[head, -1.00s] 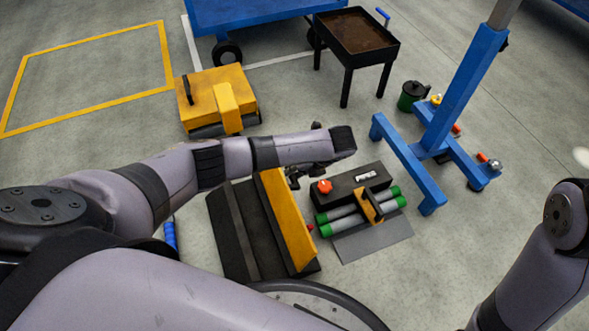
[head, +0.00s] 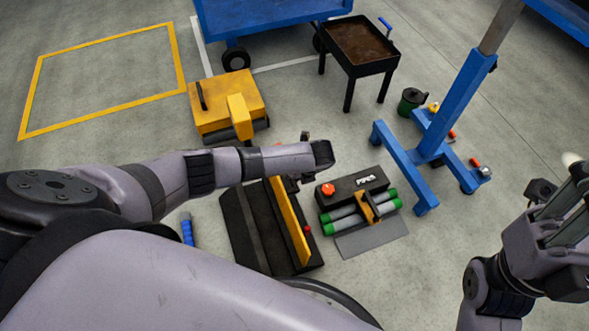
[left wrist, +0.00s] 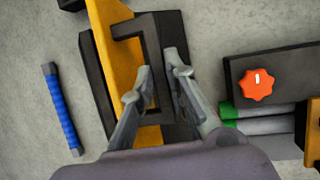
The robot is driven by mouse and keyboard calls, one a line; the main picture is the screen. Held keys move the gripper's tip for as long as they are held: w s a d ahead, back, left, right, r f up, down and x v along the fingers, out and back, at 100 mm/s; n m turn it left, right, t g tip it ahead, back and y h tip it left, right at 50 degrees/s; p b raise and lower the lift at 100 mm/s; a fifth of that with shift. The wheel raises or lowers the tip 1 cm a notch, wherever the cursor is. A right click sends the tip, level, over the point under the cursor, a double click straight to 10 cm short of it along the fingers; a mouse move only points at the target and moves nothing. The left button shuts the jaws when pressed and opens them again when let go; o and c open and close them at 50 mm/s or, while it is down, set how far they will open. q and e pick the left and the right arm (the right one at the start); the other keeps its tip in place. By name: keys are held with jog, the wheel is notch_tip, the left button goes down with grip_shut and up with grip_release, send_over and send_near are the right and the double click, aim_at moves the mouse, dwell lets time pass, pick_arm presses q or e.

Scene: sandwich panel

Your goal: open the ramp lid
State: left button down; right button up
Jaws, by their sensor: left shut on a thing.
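The ramp lid (head: 288,222) is a yellow panel standing steeply on edge along a black base (head: 245,228) on the floor. In the left wrist view the lid (left wrist: 112,12) carries a black bracket-shaped handle (left wrist: 127,30). My left gripper (left wrist: 158,68) is shut on this handle, with one finger on each side of its bar. In the head view my left forearm covers the lid's far end and most of the grip. My right gripper (head: 560,200) is raised at the right edge, away from the lid; its fingertips are partly cut off.
Right of the lid stands a black unit with a red knob (head: 328,189) and green-ended rollers (head: 345,212). A blue-handled tool (head: 187,229) lies left of the base. A yellow box (head: 225,100), black tray table (head: 361,45) and blue stand (head: 405,165) stand farther off.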

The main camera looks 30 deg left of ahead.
pick_arm(q)
jog(key=shift+s+a, duration=0.2)
jog(key=c, duration=1.6)
grip_release()
jog(key=shift+d, duration=0.1)
jog(key=v, duration=1.2)
jog(key=shift+w, duration=0.1)
